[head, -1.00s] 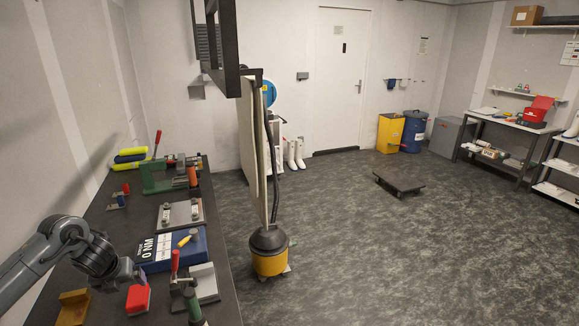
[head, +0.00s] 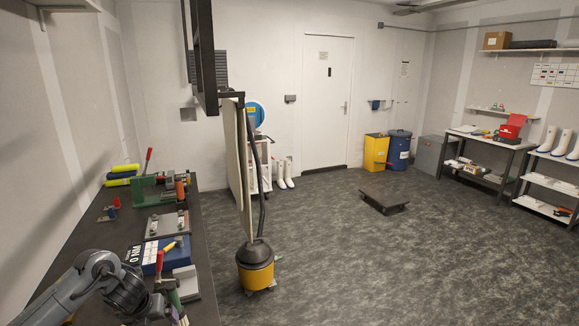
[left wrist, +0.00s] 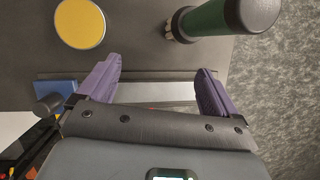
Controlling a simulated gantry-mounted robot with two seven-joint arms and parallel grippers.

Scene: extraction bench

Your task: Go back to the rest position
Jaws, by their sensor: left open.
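My left arm reaches in from the lower left of the head view, over the near end of the dark bench (head: 105,240). My left gripper (left wrist: 155,88) shows two purple fingers spread well apart in the left wrist view, with nothing held between them. Beyond the fingers are a bare dark surface, a yellow disc (left wrist: 80,24) and a green cylinder (left wrist: 225,18). A pale metal bar lies across the view behind the fingers. In the head view the gripper is by the near clamp, and its fingertips are hard to make out. My right gripper is not in view.
A blue case (head: 138,256), a grey plate with fittings (head: 166,222) and a green clamp frame (head: 146,192) stand along the bench. Yellow rolls (head: 122,174) lie at its far end. A yellow vacuum (head: 256,272) stands right of the bench. The floor beyond is open around a low dolly (head: 384,200).

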